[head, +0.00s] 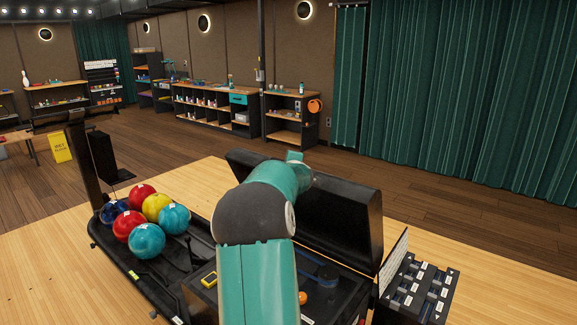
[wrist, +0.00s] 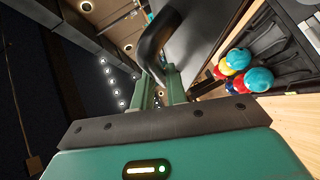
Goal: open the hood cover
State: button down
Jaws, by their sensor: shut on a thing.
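The black hood cover (head: 335,225) of the ball return stands tilted up behind my arm in the head view, with the machine's inside showing below it. In the wrist view the cover is a grey panel (wrist: 205,42) with a black curved handle (wrist: 152,48). My gripper (wrist: 162,88) is shut on the handle, its green fingers at the lower part of the loop. In the head view my teal arm hides the gripper and part of the cover.
Several coloured bowling balls (head: 146,240) sit in the black rack at left. A blue part and an orange one (head: 303,297) show inside the machine. A panel of labelled switches (head: 420,287) stands at right. Shelves (head: 215,108) line the far wall; wooden floor lies between.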

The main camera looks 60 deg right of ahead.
jog(key=c, duration=1.5)
grip_release()
jog(key=shift+w+a+r, duration=0.15)
jog(key=shift+w+r, duration=0.05)
jog(key=shift+r, duration=0.1)
jog(key=shift+s+f, duration=0.1)
jog(key=shift+f, duration=0.05)
jog(key=v, duration=1.3)
jog(key=shift+s+a, duration=0.2)
jog(key=shift+a, duration=0.05)
